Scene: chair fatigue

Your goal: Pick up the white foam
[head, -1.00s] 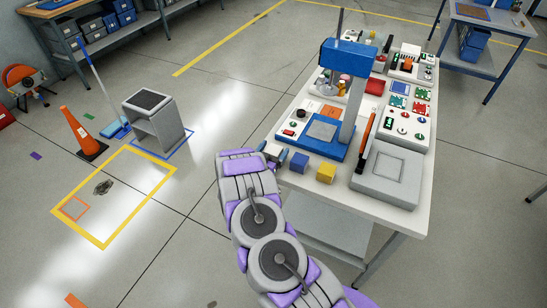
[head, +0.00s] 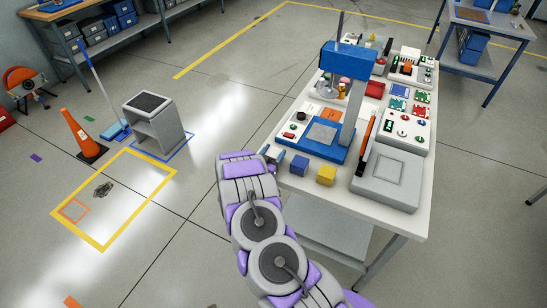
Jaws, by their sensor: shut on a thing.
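My gripper (head: 273,154) is at the left edge of the white-topped workbench (head: 262,176), just left of the blue press base and the blue cube. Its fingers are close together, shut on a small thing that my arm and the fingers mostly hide. I take it for the white foam, but its shape cannot be made out at this size. No other piece of white foam stands out clearly on the bench.
Close to my gripper are a blue cube (head: 299,165), a yellow cube (head: 326,174) and the blue press (head: 349,60). A grey box (head: 388,178) sits at the bench's near right. The floor left of the bench is clear up to the grey step stool (head: 156,125) and orange cone (head: 82,135).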

